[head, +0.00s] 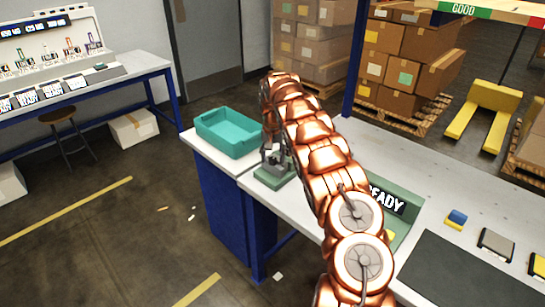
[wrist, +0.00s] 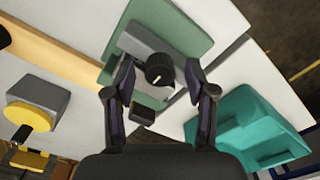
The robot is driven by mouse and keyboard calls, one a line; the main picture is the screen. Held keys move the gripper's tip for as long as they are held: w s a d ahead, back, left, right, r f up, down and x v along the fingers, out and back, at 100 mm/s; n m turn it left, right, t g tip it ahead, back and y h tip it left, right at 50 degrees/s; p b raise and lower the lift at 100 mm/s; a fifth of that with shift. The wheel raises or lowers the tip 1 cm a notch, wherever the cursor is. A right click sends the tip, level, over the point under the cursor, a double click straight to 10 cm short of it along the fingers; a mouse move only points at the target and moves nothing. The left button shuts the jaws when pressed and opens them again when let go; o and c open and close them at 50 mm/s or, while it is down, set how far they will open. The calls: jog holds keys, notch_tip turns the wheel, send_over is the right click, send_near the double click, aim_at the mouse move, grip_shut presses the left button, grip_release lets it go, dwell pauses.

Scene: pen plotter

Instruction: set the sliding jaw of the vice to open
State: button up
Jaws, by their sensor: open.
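The vice shows in the wrist view as a green base (wrist: 180,22) with a grey block (wrist: 138,46), a round black knob (wrist: 160,69) with a white mark, and a small dark piece (wrist: 143,114) below. I cannot tell which part is the sliding jaw or how far it is from the fixed one. My gripper (wrist: 159,70) is open, with one finger on each side of the knob; contact is not visible. In the head view the vice base (head: 272,180) sits at the bench's left end, partly hidden behind my gripper and arm.
A teal bin (head: 228,132) stands beside the vice, and at the lower right in the wrist view (wrist: 245,125). A green READY panel (head: 402,205) is right of my arm. A yellow disc on a grey block (wrist: 30,115) is at the wrist view's left. A dark mat (head: 465,270) lies front right.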

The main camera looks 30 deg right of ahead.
grip_shut()
dwell(0.3)
dwell(0.4)
